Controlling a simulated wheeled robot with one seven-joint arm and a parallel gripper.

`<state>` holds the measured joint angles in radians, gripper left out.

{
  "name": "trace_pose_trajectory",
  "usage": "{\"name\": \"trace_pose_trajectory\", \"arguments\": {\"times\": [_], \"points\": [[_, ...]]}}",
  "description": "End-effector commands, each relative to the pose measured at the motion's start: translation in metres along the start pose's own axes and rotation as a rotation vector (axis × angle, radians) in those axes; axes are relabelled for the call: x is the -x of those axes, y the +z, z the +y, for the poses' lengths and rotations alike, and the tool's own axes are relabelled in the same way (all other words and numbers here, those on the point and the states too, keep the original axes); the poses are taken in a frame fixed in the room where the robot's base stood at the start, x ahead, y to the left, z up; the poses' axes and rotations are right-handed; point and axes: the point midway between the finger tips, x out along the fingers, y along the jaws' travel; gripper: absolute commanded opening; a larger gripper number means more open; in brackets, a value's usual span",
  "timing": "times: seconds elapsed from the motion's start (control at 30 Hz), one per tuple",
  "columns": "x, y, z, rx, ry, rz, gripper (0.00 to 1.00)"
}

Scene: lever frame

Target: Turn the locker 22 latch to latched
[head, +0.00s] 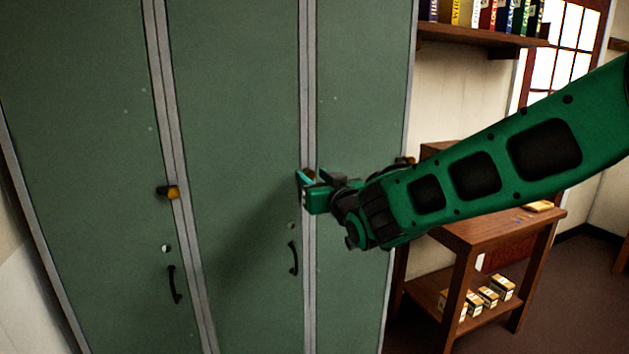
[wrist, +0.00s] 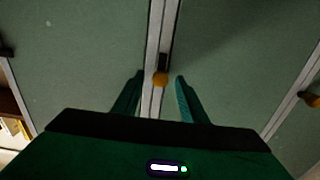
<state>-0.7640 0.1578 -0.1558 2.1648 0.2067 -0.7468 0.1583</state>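My gripper (head: 306,180) is at the seam between the middle and right locker doors in the head view. In the wrist view its two teal fingers (wrist: 159,76) are apart, one on each side of a latch with a dark bar (wrist: 162,62) and an orange-yellow knob (wrist: 160,80). A gap shows between each finger and the knob. In the head view this latch is mostly hidden by my gripper, with a bit of its knob (head: 310,173) showing. No locker number is readable, so I cannot tell which locker is 22.
Another latch (head: 168,192) sits at the left seam, its bar roughly sideways. Dark handles (head: 293,258) stick out lower on the doors. A wooden table (head: 470,235) with small boxes stands right of the lockers, below a bookshelf (head: 480,38).

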Motion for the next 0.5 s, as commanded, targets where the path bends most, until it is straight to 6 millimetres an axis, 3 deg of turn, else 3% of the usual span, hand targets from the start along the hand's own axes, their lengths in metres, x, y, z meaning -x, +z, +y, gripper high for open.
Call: {"name": "trace_pose_trajectory", "arguments": {"times": [0.1,0.27,0.5], "points": [[0.0002,-0.0001,0.0,0.0,0.0,0.0,0.37],[0.0003,-0.0002,0.0001,0.0,0.0,0.0,0.0],[0.0004,-0.0002,0.0007,-0.01,0.001,0.0,0.0]]}}
